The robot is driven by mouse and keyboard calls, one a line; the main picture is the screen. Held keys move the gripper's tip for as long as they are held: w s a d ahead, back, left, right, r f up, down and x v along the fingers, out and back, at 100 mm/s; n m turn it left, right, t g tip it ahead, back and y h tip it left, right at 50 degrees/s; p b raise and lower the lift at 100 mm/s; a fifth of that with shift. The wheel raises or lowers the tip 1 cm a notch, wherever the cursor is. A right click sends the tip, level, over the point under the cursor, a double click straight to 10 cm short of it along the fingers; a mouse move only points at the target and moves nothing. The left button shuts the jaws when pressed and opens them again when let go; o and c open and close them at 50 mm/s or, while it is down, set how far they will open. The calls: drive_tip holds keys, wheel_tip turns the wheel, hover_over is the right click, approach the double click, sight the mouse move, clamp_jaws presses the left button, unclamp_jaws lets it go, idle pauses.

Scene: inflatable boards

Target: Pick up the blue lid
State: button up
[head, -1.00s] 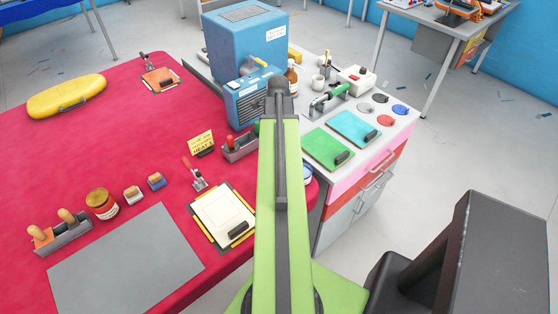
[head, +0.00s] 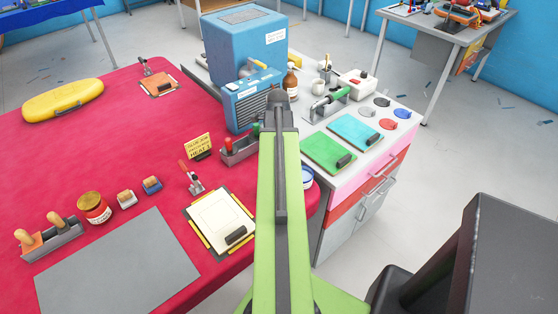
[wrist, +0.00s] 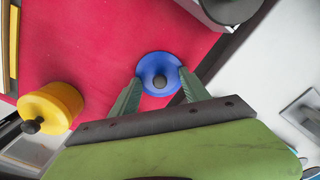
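The blue lid (wrist: 152,65) is round, with a dark knob in its middle, and shows in the wrist view over the red table top. My gripper (wrist: 160,77) is open, with one green finger to each side of the lid's near edge. I cannot tell whether the fingers touch it. In the head view, a blue-rimmed round thing (head: 307,178) at the red table's right edge is partly hidden by my arm and may be the same one. The gripper's fingers are hidden in the head view.
A yellow round thing with a dark knob (wrist: 50,108) lies left of my gripper in the wrist view. The blue machine (head: 246,45) and a white cabinet with several discs, one of them blue (head: 402,113), stand beyond. A clipboard (head: 222,222) lies left of my arm.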

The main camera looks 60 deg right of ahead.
drive_tip(key=shift+c, duration=1)
drive_tip(key=shift+a, duration=0.1)
drive_tip(key=shift+r+p, duration=0.5)
clamp_jaws()
wheel_tip(320, 180, up, 4)
drive_tip(key=p, duration=0.4)
drive_tip(key=s+r+p, duration=0.6)
drive_tip(key=s, duration=0.5)
drive_tip(key=shift+s+d, duration=0.35)
drive_tip(key=shift+d, duration=0.05)
